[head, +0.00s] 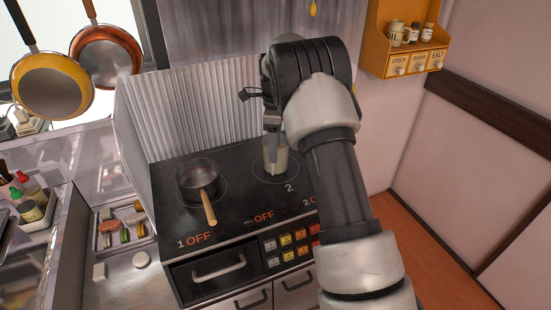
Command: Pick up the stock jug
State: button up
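A cream-coloured jug-like vessel (283,163) stands on burner 2 at the back right of the stove. I take it for the stock jug, but no label on it is readable. My gripper (273,150) points down at this vessel, with a grey finger overlapping its left part. Whether the finger is inside the vessel or in front of it is unclear. My arm hides the vessel's right side and most of the gripper, so I cannot see whether the fingers are closed on it.
A pot (198,177) with a wooden handle stands on burner 1. A corrugated metal guard (195,105) rises behind the stove. A food tray (124,225) lies at left. An orange shelf (378,50) with an OIL jug (396,32) and jars hangs at the upper right.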

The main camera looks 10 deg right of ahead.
aim_at(273, 165)
notch_tip(273, 165, down, 2)
jog(key=shift+f, duration=0.25)
jog(key=f, duration=0.5)
jog(key=shift+s+a+f, duration=0.1)
jog(key=shift+a, duration=0.1)
grip_shut()
